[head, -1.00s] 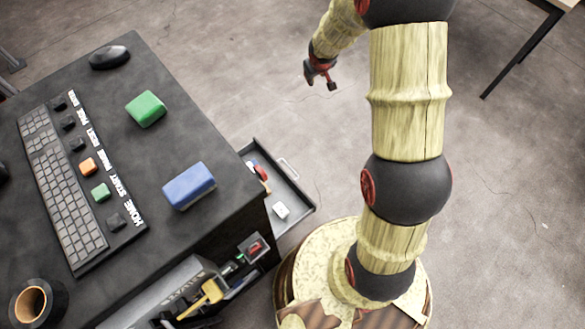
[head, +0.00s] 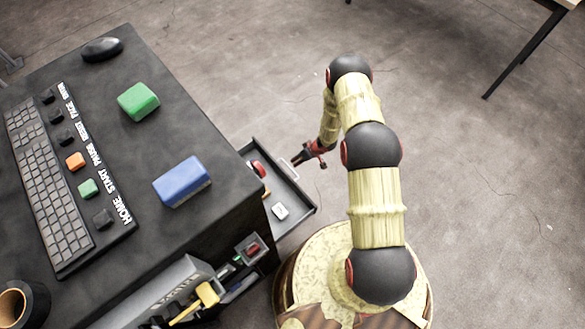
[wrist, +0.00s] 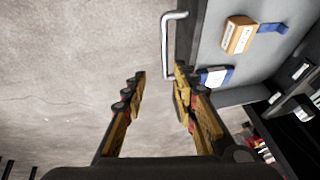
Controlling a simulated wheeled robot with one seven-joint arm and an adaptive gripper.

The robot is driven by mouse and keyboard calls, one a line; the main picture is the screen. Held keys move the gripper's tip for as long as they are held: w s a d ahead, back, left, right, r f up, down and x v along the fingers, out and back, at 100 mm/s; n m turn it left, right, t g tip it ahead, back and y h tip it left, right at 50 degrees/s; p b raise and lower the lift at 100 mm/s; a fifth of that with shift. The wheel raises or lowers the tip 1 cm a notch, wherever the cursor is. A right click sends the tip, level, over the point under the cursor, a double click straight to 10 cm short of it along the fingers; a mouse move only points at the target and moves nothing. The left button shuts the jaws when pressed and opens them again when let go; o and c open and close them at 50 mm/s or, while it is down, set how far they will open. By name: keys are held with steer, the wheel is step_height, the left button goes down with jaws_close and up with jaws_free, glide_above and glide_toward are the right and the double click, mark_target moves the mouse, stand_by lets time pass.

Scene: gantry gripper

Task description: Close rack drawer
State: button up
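The rack drawer (head: 300,205) is pulled out from the right side of the dark cabinet, with several small items inside. Its pale bar handle (head: 287,170) is on the outer front; in the wrist view the handle (wrist: 167,45) shows at the top centre, beside the drawer's front panel (wrist: 186,40). My gripper (head: 309,157) is just outside the drawer front, close to the handle. In the wrist view its two fingers (wrist: 158,88) are spread apart with bare floor between them. The right finger is close to the drawer front; whether it touches cannot be told.
The cabinet top (head: 150,230) holds a keyboard (head: 45,185), a blue block (head: 182,182), a green block (head: 138,101) and a black mouse (head: 102,49). An open bin of tools (head: 165,300) is at the front. The floor to the right is clear.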

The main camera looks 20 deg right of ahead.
steer(key=b+x, duration=0.1)
steer(key=x, duration=0.2)
steer(key=s+b+x, duration=0.1)
steer(key=x, duration=0.5)
steer(key=shift+s+a+f+b, duration=0.2)
steer(key=shift+a+f+b, duration=0.05)
steer(key=shift+b, duration=0.15)
steer(key=shift+c, duration=0.8)
jaws_close()
